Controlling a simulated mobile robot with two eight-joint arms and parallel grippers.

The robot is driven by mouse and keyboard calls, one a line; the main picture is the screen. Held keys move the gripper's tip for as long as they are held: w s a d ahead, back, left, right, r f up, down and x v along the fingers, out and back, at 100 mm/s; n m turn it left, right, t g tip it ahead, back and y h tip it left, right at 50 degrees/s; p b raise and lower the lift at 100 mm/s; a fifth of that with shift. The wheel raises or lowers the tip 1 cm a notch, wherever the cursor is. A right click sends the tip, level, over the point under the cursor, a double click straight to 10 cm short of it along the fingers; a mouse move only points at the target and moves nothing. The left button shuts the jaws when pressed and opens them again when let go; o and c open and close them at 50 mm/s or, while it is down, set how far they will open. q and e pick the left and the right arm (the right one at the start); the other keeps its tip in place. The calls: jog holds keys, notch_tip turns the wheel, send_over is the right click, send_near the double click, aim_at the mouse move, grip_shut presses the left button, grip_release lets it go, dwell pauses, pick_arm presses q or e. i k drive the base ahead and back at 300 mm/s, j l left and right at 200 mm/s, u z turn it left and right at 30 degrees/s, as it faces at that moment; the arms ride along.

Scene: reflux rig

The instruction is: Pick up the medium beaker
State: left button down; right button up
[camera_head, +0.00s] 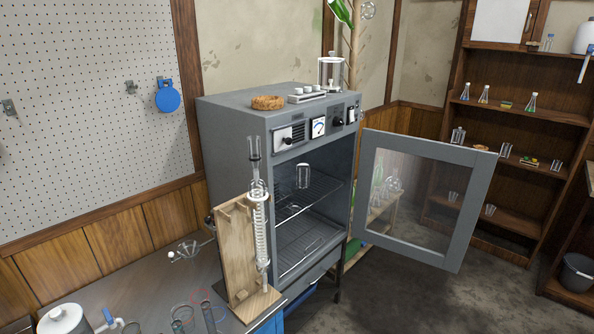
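A clear glass beaker (303,176) is inside the grey oven (236,150), at the upper wire rack (312,198). The oven door (420,200) stands wide open to the right. Other clear glass vessels that look like beakers stand on the brown shelves at right: one on the middle shelf (458,135), another to its right (505,150), and two lower down, at left (453,196) and right (490,210). I cannot tell from their sizes which one is the medium beaker. Neither of my grippers is in view.
A wooden stand with a glass condenser (260,230) stands on the bench before the oven's left front. Tubes (206,310) and a white pot (64,318) are at the bottom left. A bucket (577,272) is at right. Floor beyond the door is clear.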

aim_at(303, 170)
jog(key=i+l+u, duration=0.2)
jog(key=i+l, duration=0.15)
jog(key=i, duration=0.15)
jog(key=i+l+u, duration=0.2)
jog(key=i+l, duration=0.25)
jog(key=i+l+u, duration=0.15)
jog(key=i+l, duration=0.3)
jog(key=i+l+u, duration=0.2)
jog(key=i+l, duration=0.2)
jog(key=l, duration=0.2)
jog(key=i+l+u, duration=0.2)
jog(key=i+l, duration=0.15)
jog(key=l, duration=0.25)
